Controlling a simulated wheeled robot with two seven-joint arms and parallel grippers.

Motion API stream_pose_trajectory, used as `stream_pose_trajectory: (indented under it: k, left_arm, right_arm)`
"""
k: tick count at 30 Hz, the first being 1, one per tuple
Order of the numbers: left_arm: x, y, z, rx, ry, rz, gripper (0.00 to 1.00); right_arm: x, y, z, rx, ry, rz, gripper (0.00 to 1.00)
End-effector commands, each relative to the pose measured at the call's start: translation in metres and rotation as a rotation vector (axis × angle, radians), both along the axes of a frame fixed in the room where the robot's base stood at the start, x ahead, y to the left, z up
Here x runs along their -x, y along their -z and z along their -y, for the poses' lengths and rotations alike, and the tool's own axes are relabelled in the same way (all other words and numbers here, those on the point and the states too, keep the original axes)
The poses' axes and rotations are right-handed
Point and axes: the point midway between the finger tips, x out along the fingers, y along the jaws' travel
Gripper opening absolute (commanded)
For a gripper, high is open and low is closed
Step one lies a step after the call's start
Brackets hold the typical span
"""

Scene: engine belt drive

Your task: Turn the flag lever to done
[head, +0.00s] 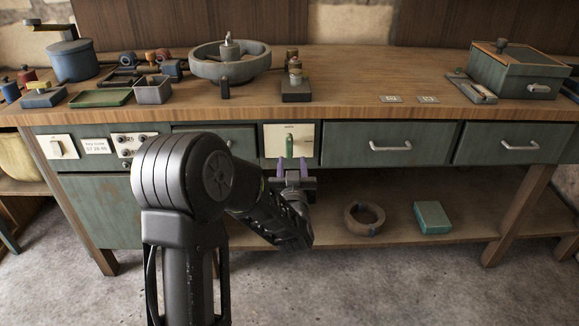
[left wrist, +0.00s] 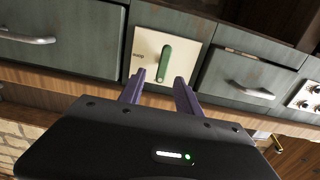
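The flag lever (head: 289,143) is a green handle on a cream plate (head: 271,134) set into the bench front, between green drawers. It stands about upright in the head view. The lever (left wrist: 164,63) also shows in the left wrist view, slightly tilted on the plate (left wrist: 148,45). Small lettering is on the plate, too small to read surely. My left gripper (head: 292,163) is open, its purple fingers pointing at the plate just below and in front of the lever. In the left wrist view the gripper's fingers (left wrist: 160,80) are apart with nothing between them. My right gripper is not in view.
Drawers with metal handles (head: 390,146) flank the plate. A switch plate (head: 58,147) and a knob panel (head: 134,145) are farther left. The wooden benchtop (head: 350,88) overhangs above. A ring (head: 364,218) and a teal box (head: 432,217) lie on the lower shelf.

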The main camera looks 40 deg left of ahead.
Motion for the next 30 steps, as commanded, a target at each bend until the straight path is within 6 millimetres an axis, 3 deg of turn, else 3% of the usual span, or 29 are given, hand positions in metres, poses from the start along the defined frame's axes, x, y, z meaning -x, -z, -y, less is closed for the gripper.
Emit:
stream_pose_trajectory:
  k: [3, 14, 30]
  left_arm:
    - [0.002, -0.008, -0.006, -0.015, -0.020, 0.023, 0.40]
    - [-0.002, -0.008, -0.008, -0.013, -0.017, 0.019, 0.40]
    - [-0.057, -0.007, -0.050, -0.013, -0.017, 0.018, 0.40]
  right_arm:
    - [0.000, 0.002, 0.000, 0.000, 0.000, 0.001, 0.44]
    - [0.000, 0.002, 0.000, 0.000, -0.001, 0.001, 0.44]
    - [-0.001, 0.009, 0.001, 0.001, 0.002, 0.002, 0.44]
